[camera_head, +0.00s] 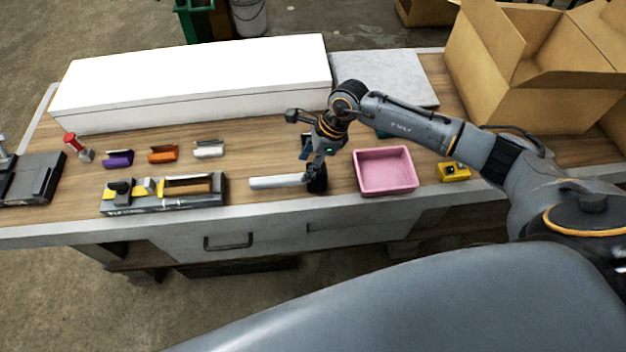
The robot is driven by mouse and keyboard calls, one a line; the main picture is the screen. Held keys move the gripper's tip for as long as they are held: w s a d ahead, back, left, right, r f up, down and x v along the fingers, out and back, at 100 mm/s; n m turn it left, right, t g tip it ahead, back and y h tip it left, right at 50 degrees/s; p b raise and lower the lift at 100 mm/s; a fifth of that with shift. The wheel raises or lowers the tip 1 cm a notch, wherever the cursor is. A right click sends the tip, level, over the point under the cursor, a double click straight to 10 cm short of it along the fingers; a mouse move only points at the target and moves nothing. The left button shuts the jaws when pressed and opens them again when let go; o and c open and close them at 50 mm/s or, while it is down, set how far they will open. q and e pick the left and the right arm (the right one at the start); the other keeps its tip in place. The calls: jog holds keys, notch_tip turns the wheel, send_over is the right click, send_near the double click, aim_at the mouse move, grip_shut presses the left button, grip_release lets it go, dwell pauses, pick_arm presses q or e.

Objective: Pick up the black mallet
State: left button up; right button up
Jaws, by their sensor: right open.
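The black mallet lies on the workbench near its front edge in the head view. Its pale grey handle (277,182) points left, and its dark head (318,181) is at the right end. My right gripper (316,167) is open and points down at the head from above. The fingers partly cover the head, and I cannot tell whether they touch it. My left gripper is out of view.
A pink tray (385,190) stands close right of the mallet, with a small yellow thing (454,172) beyond it. A black tool tray (112,207) lies to the left. A long white box (200,92) and an open cardboard box (500,100) stand behind.

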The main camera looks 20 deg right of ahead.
aim_at(299, 176)
jog(key=b+x, duration=0.3)
jog(key=x, duration=0.4)
jog(key=shift+a+b, duration=0.1)
jog(key=shift+b, duration=0.2)
jog(key=shift+r, duration=0.1)
grip_shut()
